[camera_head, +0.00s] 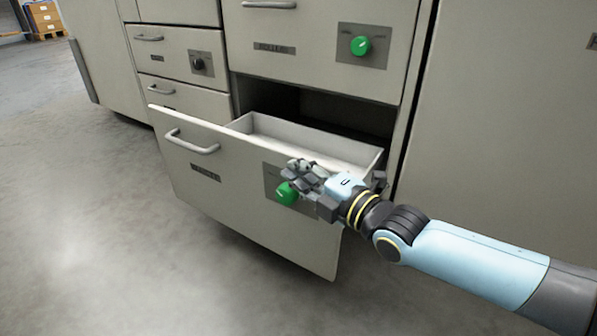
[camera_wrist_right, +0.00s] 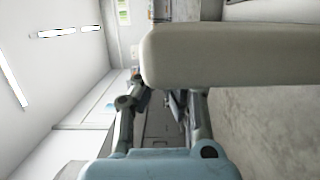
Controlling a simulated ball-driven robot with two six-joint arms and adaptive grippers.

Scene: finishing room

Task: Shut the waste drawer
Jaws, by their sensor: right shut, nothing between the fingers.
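The waste drawer (camera_head: 235,202) stands pulled out of the cabinet in the head view, its empty-looking tray (camera_head: 300,139) showing behind the front. Its front carries a bar handle (camera_head: 192,142), a label too small to read and a green knob (camera_head: 286,193). My right gripper (camera_head: 298,170) is shut and empty, in front of the right part of the drawer front, near the knob. I cannot tell whether it touches the front. In the right wrist view a pale panel edge (camera_wrist_right: 235,55) lies close across my right gripper's fingers. My left gripper is not in view.
An upper drawer (camera_head: 310,48) with another green knob (camera_head: 360,46) is shut above the open one. Smaller shut drawers (camera_head: 178,56) are at the left, one with a black knob. The grey floor (camera_head: 90,220) in front is clear. Boxes on a pallet (camera_head: 45,18) stand far back.

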